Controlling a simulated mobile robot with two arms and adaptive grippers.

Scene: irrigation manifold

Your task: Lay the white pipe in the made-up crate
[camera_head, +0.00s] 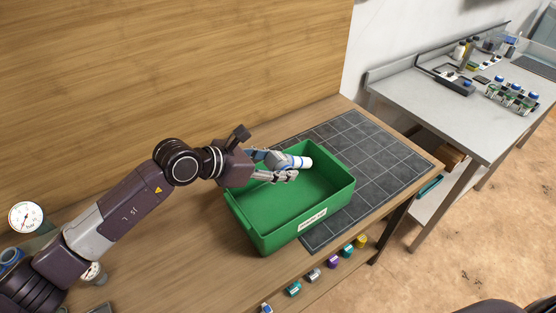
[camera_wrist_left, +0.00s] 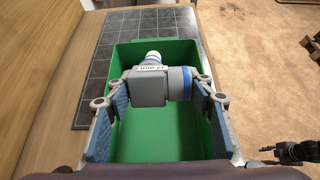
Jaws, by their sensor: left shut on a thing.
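The green crate (camera_head: 274,238) stands on the wooden bench with a white label on its front wall; it also shows in the wrist view (camera_wrist_left: 160,148). My left gripper (camera_head: 284,168) reaches over the crate's far part. It is shut on the white pipe (camera_head: 299,162), whose white end with a blue band sticks out to the right. In the wrist view the held piece (camera_wrist_left: 150,88) looks grey with a blue collar and a pale far end, and lies between the fingers. It is over the crate opening; its height above the floor is unclear. My right gripper (camera_wrist_left: 285,152) shows small at the wrist view's lower right.
A dark gridded mat (camera_head: 385,165) lies right of and under the crate, mostly bare. Several coloured caps (camera_head: 333,261) line the bench front. A gauge (camera_head: 26,217) is at the far left. A grey side table (camera_head: 480,105) holds bottles and fittings.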

